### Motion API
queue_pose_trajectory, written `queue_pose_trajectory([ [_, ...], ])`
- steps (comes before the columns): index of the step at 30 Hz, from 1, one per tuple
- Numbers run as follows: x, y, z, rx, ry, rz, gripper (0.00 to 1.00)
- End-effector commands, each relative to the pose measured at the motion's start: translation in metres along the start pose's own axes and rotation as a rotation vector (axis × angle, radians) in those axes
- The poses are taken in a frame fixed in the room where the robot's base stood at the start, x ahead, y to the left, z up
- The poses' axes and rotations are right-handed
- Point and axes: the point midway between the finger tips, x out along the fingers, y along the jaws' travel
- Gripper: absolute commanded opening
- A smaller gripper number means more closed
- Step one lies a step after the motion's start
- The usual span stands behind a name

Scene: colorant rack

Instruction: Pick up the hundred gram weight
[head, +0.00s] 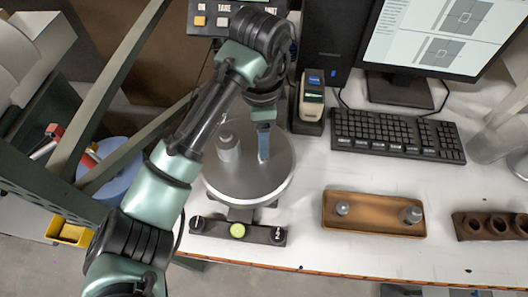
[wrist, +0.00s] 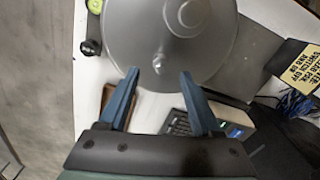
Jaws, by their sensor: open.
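My gripper (head: 263,155) points down over the round metal scale plate (head: 245,185). In the wrist view its two blue fingers (wrist: 156,78) are open and apart, with nothing held between them. A small metal weight (wrist: 160,64) stands on the plate, just beyond and between the fingertips. It appears hidden behind my gripper in the head view. A larger grey cylindrical weight (head: 228,148) stands on the plate to the left of my gripper, also in the wrist view (wrist: 187,14). I cannot read any markings, so which one is the hundred gram weight is unclear.
A brown tray (head: 375,227) holds two weights, one small (head: 342,208) and one larger (head: 413,215). A brown holder with round holes (head: 480,228) sits farther right. A keyboard (head: 395,135), monitor and label device (head: 311,98) stand behind. White table is bare between scale and tray.

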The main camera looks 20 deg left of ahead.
Motion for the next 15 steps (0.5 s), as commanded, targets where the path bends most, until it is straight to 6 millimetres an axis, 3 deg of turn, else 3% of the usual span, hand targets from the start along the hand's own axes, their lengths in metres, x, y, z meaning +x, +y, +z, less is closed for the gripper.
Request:
queue_pose_trajectory([
  [7,0.016,0.0,-0.001,-0.001,-0.001,0.001,0.66],
  [15,0.055,-0.001,-0.004,-0.002,-0.001,0.0,0.66],
])
